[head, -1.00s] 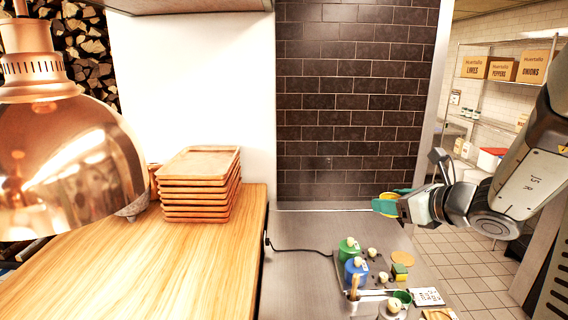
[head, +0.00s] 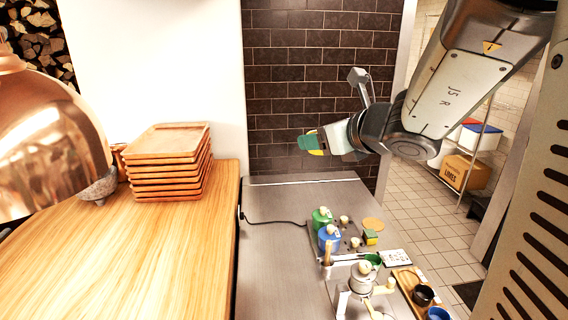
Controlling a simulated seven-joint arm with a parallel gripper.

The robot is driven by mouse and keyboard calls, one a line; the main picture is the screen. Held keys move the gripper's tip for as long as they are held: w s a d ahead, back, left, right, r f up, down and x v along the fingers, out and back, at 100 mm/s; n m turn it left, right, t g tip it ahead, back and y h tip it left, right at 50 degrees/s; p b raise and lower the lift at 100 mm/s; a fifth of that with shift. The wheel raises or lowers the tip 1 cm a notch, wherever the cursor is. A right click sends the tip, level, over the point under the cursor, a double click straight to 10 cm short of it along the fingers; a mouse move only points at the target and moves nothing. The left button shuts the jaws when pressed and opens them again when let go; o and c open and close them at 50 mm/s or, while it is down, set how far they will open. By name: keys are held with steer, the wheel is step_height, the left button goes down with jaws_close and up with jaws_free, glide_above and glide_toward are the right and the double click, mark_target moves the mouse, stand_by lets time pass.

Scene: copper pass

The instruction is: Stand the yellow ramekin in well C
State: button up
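My gripper (head: 310,143) is in the head view, raised in front of the dark tiled wall, above the far end of the steel counter (head: 280,208). Green and yellow show at its end; I cannot tell whether these are its fingers or something held. I cannot clearly make out the yellow ramekin. A wooden tray (head: 403,277) at the lower right holds a dark cup (head: 422,295) and a blue cup (head: 438,313), and is cut off by the frame. No well lettering is readable, so I cannot tell which is well C.
On the counter stand a green canister (head: 322,219), a blue canister (head: 329,239), a yellow-green block (head: 370,238), a green cup (head: 373,260) and a pale pot (head: 362,278). Stacked trays (head: 168,165) and a copper lamp (head: 45,145) are left.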

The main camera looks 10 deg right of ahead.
steer(key=s+a+f+n+g+y, duration=0.3)
steer(key=f+n, duration=0.1)
steer(key=f, duration=0.3)
steer(key=s+a+f+n+g+y, duration=0.3)
steer(key=s+f, duration=0.1)
steer(key=f, duration=0.4)
steer(key=shift+f+n, duration=0.25)
steer(key=shift+n, duration=0.15)
steer(key=s+f+n+g+y, duration=0.1)
steer(key=s+f+n+g, duration=0.1)
steer(key=s+a+f+n+g, duration=0.1)
steer(key=s+f+n+g, duration=0.1)
steer(key=s+f+g, duration=0.1)
steer(key=shift+y, duration=0.4)
steer(key=shift+c, duration=0.7)
steer(key=s+d+f+n+g+h, duration=0.5)
steer(key=s+f+n+g+h, duration=0.15)
steer(key=s+n+h, duration=0.35)
steer(key=s+d+f+n+g+h, duration=0.45)
steer(key=s+n+g+h, duration=0.35)
steer(key=n, duration=0.4)
steer(key=s+d+f+n+t+h, duration=0.25)
steer(key=d+n+t+h, duration=0.35)
steer(key=n+t+h, duration=0.45)
steer(key=shift+n+g+y, duration=0.5)
steer(key=shift+n+y, duration=0.25)
steer(key=shift+y, duration=0.1)
steer(key=f, duration=1)
steer(key=shift+w+f, duration=0.15)
steer(key=shift+w, duration=0.25)
